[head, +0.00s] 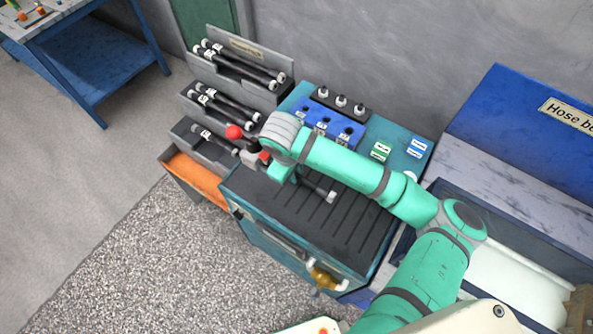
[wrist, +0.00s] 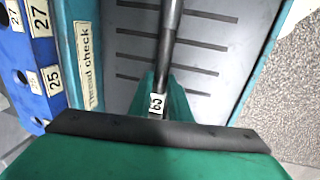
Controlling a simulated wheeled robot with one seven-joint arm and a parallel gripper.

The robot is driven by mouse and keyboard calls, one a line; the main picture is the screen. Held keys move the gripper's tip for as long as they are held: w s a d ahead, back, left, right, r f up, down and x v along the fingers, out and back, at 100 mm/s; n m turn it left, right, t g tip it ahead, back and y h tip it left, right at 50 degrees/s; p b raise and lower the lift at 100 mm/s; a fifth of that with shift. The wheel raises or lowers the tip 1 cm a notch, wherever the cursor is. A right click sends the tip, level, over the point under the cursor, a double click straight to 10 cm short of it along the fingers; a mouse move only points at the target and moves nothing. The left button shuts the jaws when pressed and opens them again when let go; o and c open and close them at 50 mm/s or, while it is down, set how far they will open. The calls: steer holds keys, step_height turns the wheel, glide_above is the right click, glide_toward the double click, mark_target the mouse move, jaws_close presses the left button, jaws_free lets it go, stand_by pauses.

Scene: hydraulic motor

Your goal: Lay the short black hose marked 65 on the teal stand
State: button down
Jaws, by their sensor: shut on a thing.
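The short black hose (head: 318,183) with pale ends is in my gripper (head: 283,172), over the dark slotted top of the teal stand (head: 262,243). In the wrist view the hose (wrist: 168,45) runs up the picture away from the jaws, with its white 65 tag (wrist: 157,103) right at them. My gripper (wrist: 160,95) is shut on it near the tagged end. The stand's grey slotted top (wrist: 205,55) lies behind the hose. I cannot tell whether the hose touches the top. The arm hides part of the stand in the head view.
A tiered grey rack (head: 205,125) with several black hoses stands left of the stand, with an orange bin (head: 195,178) below. A red ball (head: 234,131) is near my gripper. The blue hose bench (head: 500,130) is at right.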

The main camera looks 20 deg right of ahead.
steer(key=shift+f, duration=0.45)
steer(key=c, duration=1.6)
jaws_free()
steer(key=shift+o, duration=0.2)
steer(key=shift+s+a+f, duration=0.1)
step_height(320, 180, up, 11)
steer(key=s+a, duration=0.1)
steer(key=shift+a, duration=0.15)
steer(key=shift+f, duration=0.1)
